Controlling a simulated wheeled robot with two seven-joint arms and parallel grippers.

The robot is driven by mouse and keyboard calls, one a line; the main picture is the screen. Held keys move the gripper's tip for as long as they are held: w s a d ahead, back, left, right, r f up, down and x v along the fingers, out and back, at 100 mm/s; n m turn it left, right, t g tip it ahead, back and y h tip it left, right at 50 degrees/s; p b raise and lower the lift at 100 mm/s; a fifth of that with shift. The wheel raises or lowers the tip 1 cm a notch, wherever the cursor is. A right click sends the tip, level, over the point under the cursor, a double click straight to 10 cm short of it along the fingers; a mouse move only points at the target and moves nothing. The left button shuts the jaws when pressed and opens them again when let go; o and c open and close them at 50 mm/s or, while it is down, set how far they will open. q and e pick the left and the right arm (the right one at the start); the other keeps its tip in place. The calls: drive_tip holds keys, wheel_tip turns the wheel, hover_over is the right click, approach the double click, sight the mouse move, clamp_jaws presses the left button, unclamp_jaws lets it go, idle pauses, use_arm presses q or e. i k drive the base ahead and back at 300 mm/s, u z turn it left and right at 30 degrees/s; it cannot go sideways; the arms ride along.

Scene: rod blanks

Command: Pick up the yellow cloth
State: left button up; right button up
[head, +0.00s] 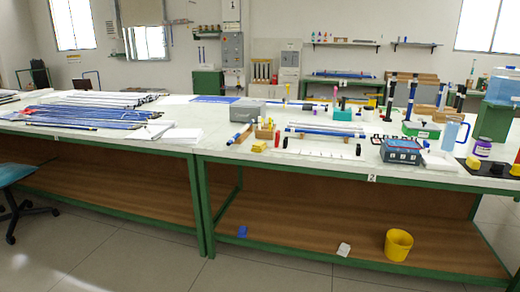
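No yellow cloth can be made out with certainty. Neither of my grippers is in view.
Blue and white rods (85,113) cover the left bench. A blue stool (15,175) stands at the left. The floor in front is clear.

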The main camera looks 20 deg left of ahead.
sight(259, 147)
drive_tip(key=k, duration=0.6)
drive_tip(key=u, duration=0.8)
drive_tip(key=i, duration=1.3)
drive_tip(key=z, duration=0.9)
drive_tip(key=i, duration=1.35)
drive_tip(key=u, duration=0.6)
drive_tip(key=i, duration=0.85)
drive_tip(key=u, duration=0.65)
